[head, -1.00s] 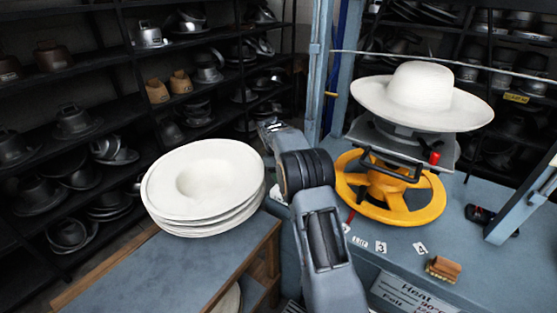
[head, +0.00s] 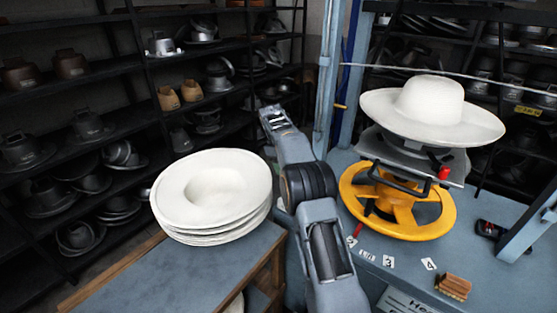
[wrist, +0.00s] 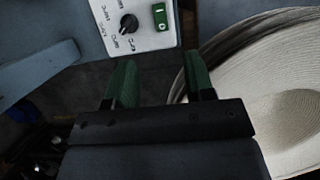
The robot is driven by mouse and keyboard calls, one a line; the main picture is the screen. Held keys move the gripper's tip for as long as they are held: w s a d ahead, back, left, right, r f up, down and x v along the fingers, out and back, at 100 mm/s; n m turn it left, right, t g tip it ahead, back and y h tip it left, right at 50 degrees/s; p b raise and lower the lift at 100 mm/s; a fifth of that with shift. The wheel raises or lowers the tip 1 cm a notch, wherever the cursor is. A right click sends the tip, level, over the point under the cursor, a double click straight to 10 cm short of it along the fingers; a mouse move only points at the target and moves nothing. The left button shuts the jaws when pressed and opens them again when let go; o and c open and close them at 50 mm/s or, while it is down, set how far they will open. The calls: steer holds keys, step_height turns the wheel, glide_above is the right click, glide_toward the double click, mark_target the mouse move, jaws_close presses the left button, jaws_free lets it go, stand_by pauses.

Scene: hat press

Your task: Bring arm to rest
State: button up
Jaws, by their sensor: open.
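My arm (head: 322,235) rises from the bottom of the head view, bends, and reaches up and left between the hat stack and the press. In the wrist view my gripper (wrist: 160,82) shows two green fingers set apart with nothing between them. The right finger shows in front of the edge of the white hat stack (wrist: 275,110); I cannot tell if they touch. In the head view the fingertips are not clear.
A stack of white hats (head: 213,190) lies on a grey-blue bench (head: 190,268). A white hat (head: 432,105) sits on the press above a yellow handwheel (head: 425,218). A brush (head: 453,287) lies front right. A control box (wrist: 135,25) with a knob shows in the wrist view.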

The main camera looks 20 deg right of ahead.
steer(key=s+a+r+m+t, duration=0.1)
steer(key=s+a+r+t, duration=0.15)
steer(key=s+r, duration=0.35)
steer(key=s+a+f+m+t+y, duration=0.1)
steer(key=s+a+m+t, duration=0.1)
steer(key=s, duration=0.9)
steer(key=s+a+f+m+t+y, duration=0.1)
steer(key=s+a, duration=0.4)
steer(key=s, duration=0.7)
steer(key=shift+s+a+f+m+t, duration=0.3)
steer(key=shift+m+t, duration=0.35)
steer(key=shift+m, duration=0.45)
steer(key=shift+s+f, duration=0.4)
steer(key=shift+f, duration=0.1)
